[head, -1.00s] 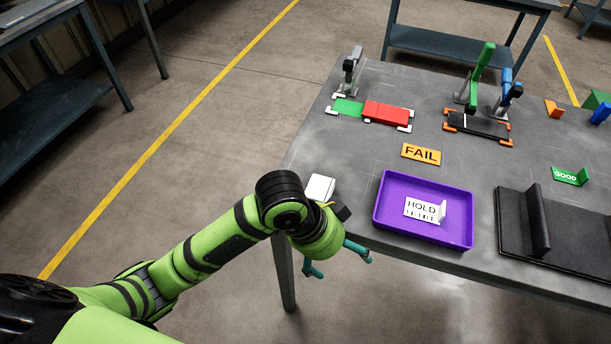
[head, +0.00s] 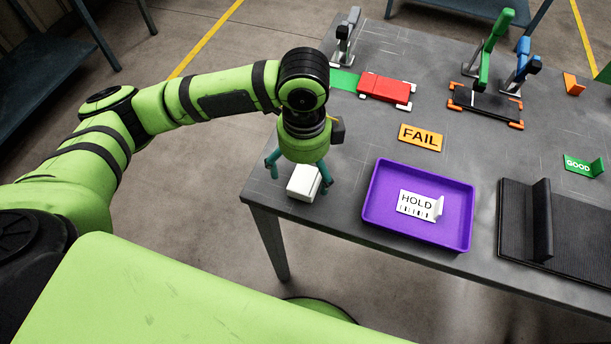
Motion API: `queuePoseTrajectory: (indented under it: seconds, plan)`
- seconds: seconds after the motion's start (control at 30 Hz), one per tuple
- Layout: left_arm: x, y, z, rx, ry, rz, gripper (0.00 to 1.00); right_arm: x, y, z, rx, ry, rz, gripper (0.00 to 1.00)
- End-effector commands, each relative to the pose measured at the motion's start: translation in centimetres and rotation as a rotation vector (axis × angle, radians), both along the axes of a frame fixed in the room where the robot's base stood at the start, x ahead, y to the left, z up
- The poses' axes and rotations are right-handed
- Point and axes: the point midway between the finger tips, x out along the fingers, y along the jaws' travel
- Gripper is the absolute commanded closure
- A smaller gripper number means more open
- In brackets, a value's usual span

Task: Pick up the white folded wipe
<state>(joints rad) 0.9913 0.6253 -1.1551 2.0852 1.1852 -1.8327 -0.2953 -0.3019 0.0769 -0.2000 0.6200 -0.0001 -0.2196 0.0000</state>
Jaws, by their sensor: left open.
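The white folded wipe (head: 303,184) is a small white block-like pad on the grey table, near its left front corner. My left gripper (head: 298,172) points down above it, with teal fingers spread open on either side. One finger shows left of the wipe and the other at its right. The gripper's palm hides the wipe's far part. I cannot tell whether the fingers touch it. My right gripper is not in view.
A purple tray (head: 368,212) with a HOLD sign (head: 416,204) stands just right of the wipe. An orange FAIL plate (head: 421,138) lies behind the tray. A red block (head: 385,88) and clamp fixtures are farther back. A black angled stand (head: 541,222) is at right.

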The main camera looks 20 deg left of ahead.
Motion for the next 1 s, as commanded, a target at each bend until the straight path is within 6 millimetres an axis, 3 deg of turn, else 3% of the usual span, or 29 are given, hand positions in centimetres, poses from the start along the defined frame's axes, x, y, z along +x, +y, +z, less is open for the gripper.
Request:
queuePoseTrajectory:
  seconds: [0.1, 0.23, 0.53, 0.57, 0.7, 1.0]
  plan:
    - [-0.1, 0.1, -1.8, 0.002, 0.005, 0.002, 0.04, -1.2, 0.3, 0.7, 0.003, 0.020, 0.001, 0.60]
    - [0.0, 0.0, -3.6, 0.000, 0.002, 0.002, 0.04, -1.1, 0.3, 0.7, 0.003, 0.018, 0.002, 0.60]
    - [0.0, 0.0, -4.2, 0.000, -0.003, 0.001, 0.04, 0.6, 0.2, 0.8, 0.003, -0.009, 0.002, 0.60]
    - [0.0, 0.0, -4.2, 0.000, -0.002, 0.001, 0.12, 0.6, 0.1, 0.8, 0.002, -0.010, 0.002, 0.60]
    - [0.0, 0.0, -4.2, 0.000, -0.002, 0.001, 0.68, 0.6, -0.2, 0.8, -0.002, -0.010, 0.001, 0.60]
    - [-0.1, 0.0, -4.3, 0.000, 0.001, 0.000, 0.69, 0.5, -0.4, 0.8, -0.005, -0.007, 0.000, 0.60]
